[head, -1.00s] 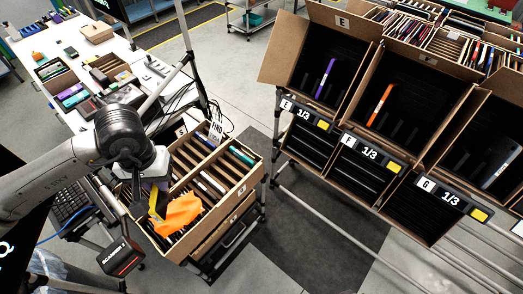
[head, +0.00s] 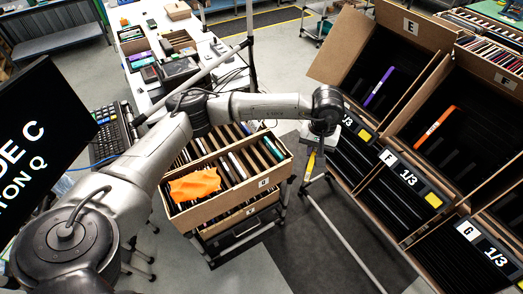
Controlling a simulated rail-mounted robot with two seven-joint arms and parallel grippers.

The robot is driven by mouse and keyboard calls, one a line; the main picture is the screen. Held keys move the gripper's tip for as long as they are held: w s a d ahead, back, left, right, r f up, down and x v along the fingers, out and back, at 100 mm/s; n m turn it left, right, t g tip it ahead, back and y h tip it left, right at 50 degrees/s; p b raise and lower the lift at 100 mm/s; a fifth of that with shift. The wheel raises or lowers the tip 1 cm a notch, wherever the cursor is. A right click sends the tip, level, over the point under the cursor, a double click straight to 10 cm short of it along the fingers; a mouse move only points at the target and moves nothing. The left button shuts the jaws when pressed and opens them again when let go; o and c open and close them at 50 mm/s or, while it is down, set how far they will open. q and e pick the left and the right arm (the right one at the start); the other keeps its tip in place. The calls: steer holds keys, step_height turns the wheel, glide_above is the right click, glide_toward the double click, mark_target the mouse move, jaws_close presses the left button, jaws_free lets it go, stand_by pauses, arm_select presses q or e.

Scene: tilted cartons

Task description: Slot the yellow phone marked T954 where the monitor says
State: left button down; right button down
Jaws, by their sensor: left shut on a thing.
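My left gripper (head: 315,149) is shut on a thin yellow phone (head: 311,162), which hangs below it on edge. Its marking is too small to read. The gripper is above the floor between the divided carton and the tilted cartons, just left of the row of labels. Tilted carton E (head: 345,45) holds a purple phone, and carton F (head: 452,60) holds an orange one. My right gripper is not in view.
The divided carton (head: 228,202) on a cart holds several phones and an orange cloth (head: 194,184). Dark floor mat lies between cart and rack.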

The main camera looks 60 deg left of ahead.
arm_select(q)
steer(key=s+a+f+n+b, duration=0.2)
steer(key=a+f+n+b, duration=0.25)
steer(key=a+f, duration=0.7)
steer(key=s+a+f+n+b, duration=0.25)
steer(key=a+f+n, duration=0.5)
steer(key=a, duration=0.65)
steer(key=shift+m, duration=0.8)
steer(key=shift+w+f+b, duration=0.15)
steer(key=shift+f+b, duration=2.65)
steer(key=shift+f, duration=1.25)
steer(key=shift+f+b, duration=0.3)
steer(key=shift+f, duration=0.15)
steer(key=shift+f+b, duration=0.3)
steer(key=shift+f, duration=0.05)
